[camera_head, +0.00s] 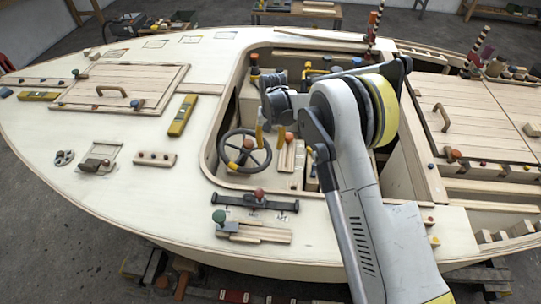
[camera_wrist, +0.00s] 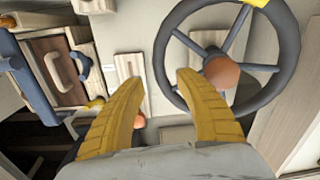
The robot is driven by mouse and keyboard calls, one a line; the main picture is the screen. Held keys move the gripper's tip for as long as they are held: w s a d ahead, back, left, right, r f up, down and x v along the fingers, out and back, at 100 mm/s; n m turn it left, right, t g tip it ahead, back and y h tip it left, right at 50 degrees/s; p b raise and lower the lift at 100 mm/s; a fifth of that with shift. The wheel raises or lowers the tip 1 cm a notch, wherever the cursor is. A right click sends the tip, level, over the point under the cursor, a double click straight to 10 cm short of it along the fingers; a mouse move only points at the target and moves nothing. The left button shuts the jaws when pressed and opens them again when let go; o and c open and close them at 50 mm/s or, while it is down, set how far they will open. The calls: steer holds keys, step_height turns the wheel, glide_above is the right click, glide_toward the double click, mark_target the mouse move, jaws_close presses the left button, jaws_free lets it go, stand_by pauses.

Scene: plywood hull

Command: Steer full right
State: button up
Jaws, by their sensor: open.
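The dark grey steering wheel (camera_head: 266,160) is mounted in the cockpit opening, on its left side. A yellow mark shows on its rim at the lower left. In the wrist view the wheel (camera_wrist: 163,62) fills the upper right, with a brown rounded knob (camera_wrist: 222,72) near its hub and a yellow mark at the top edge. My gripper (camera_head: 270,138) is open beside the wheel's right side. In the wrist view the open yellow fingers of my gripper (camera_wrist: 157,88) lie below the rim's left part, the right finger overlapping it. I cannot tell whether they touch it.
A wooden block with a knob (camera_head: 287,155) stands right of the wheel. Pale cockpit walls surround it closely. A black bar with a red knob (camera_head: 258,201) lies on the deck in front, beside a green-knobbed wooden piece (camera_head: 255,234). The left deck has open room.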

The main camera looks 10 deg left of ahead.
mark_target(270, 153)
step_height(270, 153, down, 5)
steer(key=shift+a+b, duration=0.1)
steer(key=shift+b, duration=0.6)
steer(key=shift+c, duration=0.2)
jaws_close()
